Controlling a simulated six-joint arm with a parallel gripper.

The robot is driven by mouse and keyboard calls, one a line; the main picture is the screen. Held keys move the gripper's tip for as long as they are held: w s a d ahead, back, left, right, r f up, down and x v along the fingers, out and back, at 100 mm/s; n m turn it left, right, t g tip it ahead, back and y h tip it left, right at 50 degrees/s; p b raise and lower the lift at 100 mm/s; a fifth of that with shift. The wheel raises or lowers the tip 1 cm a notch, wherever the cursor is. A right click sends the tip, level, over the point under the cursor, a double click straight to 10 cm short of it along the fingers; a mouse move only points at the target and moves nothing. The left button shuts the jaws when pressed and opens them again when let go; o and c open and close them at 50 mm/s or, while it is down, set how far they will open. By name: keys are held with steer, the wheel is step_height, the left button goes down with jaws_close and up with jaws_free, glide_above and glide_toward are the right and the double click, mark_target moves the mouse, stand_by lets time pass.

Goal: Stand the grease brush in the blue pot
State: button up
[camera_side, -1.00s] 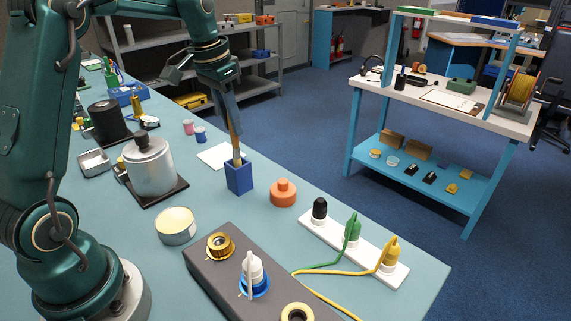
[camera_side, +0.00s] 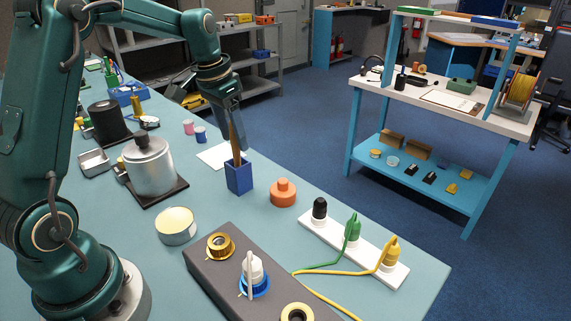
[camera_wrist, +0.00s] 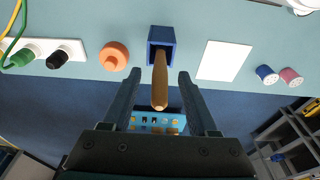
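The grease brush stands in the blue pot (camera_side: 239,177), its brown wooden handle (camera_side: 238,141) sticking up and leaning slightly. Its bristle end is hidden inside the pot. In the wrist view the handle (camera_wrist: 160,88) rises out of the pot (camera_wrist: 162,36) toward the camera. My gripper (camera_wrist: 157,78) is open, with one finger on each side of the handle and a visible gap to both. In the side view my gripper (camera_side: 236,118) is above the pot around the upper handle, and the gap is hard to see there.
An orange knobbed piece (camera_side: 283,193) sits right of the pot, and a white sheet (camera_side: 215,156) lies behind it. A silver canister (camera_side: 150,166), a round tin (camera_side: 176,226), a grey console (camera_side: 250,270) and a white connector strip (camera_side: 350,249) stand nearby.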

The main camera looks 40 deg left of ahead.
steer(key=r, duration=0.2)
steer(key=s+r, duration=0.1)
steer(key=r, duration=0.2)
stand_by(0.4)
